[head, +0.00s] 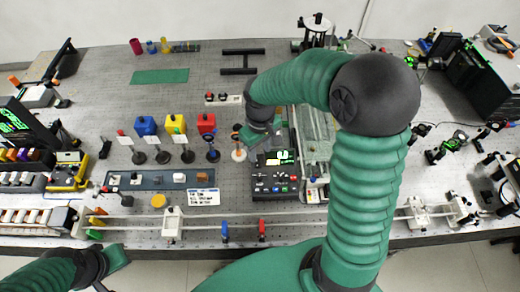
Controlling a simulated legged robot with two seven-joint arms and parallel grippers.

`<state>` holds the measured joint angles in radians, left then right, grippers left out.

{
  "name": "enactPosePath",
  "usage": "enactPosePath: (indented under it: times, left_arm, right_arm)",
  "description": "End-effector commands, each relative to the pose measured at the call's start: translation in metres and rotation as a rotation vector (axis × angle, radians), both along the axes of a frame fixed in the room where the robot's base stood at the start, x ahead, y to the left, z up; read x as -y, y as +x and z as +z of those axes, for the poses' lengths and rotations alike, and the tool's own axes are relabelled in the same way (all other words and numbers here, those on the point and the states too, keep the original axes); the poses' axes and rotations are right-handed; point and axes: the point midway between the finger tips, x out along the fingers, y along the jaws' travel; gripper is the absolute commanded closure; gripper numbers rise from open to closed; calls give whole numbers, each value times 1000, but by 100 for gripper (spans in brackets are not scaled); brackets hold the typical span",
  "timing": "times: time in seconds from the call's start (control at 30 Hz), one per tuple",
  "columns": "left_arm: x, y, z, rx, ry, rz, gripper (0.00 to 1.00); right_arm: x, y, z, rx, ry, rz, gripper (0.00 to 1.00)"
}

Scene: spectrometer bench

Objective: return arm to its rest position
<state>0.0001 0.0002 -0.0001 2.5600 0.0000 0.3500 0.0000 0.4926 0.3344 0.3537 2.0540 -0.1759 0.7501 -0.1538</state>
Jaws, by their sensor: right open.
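My right arm rises from the bottom, bends at a dark elbow and reaches left over the bench. Its gripper (258,137) is open. It hangs just behind a black control box (273,188) with a green display and looks empty, though its fingertips are small and partly hidden. A small white round stand (239,155) is close to its left; I cannot tell whether they touch. My left gripper (117,257) is low at the bottom left, in front of the bench edge; its jaws are too unclear to read.
The grey bench (110,85) holds blue, yellow and red blocks (175,124) behind several small stands. A long rail (330,222) runs along the front edge. A green mat (160,76) lies at the back left. Dark instruments (485,82) stand at the right. The back left has free room.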

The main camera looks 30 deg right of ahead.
Motion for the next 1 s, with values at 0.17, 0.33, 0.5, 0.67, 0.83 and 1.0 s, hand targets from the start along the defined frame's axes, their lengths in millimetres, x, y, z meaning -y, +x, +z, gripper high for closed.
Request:
enactPosePath:
  times: [0.17, 0.33, 0.5, 0.67, 0.83, 1.0]
  left_arm:
    - [0, 0, 0, 0, 0, 0, 100]
    - [0, 0, -4, 1, 0, 0, 100]
    - [0, 0, -67, 0, 0, 0, 100]
    - [0, -1, -108, -1, 0, 0, 100]
    - [0, 0, -106, 0, 0, 0, 100]
    - [0, 0, -104, 1, 0, 0, 100]
  right_arm:
    - [0, -1, 0, 1, -1, 0, 60]
    - [-2, -3, -5, 3, -2, 0, 60]
    - [-39, -36, -71, 75, -16, -26, 60]
    - [-66, -73, -114, 180, 12, -94, 60]
    - [-71, -83, -114, 207, 27, -122, 60]
    - [-70, -82, -113, 205, 27, -122, 68]
